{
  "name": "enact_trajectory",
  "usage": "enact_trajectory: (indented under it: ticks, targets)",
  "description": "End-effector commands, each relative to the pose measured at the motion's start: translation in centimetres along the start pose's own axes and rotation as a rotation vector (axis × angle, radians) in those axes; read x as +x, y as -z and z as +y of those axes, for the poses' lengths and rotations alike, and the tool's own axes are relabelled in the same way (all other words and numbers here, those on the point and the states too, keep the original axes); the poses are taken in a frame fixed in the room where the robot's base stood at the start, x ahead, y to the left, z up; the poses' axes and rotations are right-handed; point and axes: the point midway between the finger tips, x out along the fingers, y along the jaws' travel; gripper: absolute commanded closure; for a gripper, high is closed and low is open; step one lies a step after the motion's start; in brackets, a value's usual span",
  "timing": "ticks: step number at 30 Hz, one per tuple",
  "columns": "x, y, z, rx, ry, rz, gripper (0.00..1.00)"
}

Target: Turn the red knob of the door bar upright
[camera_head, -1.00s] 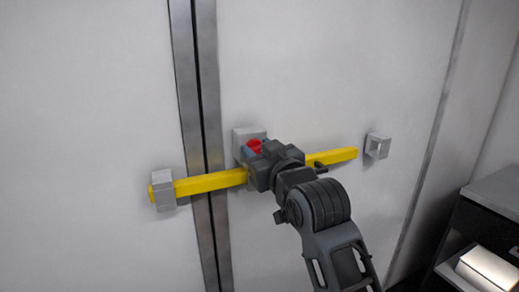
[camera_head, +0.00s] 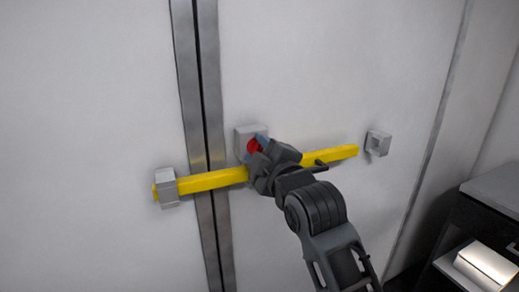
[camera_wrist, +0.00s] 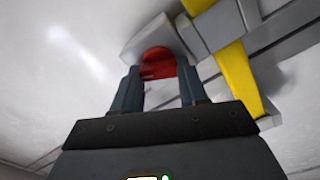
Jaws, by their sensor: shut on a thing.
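The red knob (camera_head: 253,146) sits on a grey bracket (camera_head: 243,138) on the door, and my gripper (camera_head: 257,150) partly hides it. In the wrist view the red knob (camera_wrist: 158,63) is between the two fingers of my gripper (camera_wrist: 157,80), which is shut on it. The yellow door bar (camera_head: 213,180) runs across the door seam, through the left bracket (camera_head: 166,187) and behind my gripper, to the right. Its right end is short of the right bracket (camera_head: 378,144). The knob's exact angle is hard to tell.
White door panels (camera_head: 315,70) meet at a dark seam with metal edges (camera_head: 208,80). A dark handle (camera_head: 321,166) sticks out of the bar close to my wrist. A dark shelf unit (camera_head: 480,230) with a bright box (camera_head: 487,265) stands at the lower right.

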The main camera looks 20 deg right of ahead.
Motion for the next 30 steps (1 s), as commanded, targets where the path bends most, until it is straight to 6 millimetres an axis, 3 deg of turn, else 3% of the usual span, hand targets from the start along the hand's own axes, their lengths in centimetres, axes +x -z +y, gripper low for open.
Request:
enact_trajectory:
  ticks: [15,30]
  targets:
    - [0.00,-0.01,-0.29,-0.388,0.002,0.001,0.88]
    - [0.00,0.01,-0.40,-0.495,0.002,0.002,0.88]
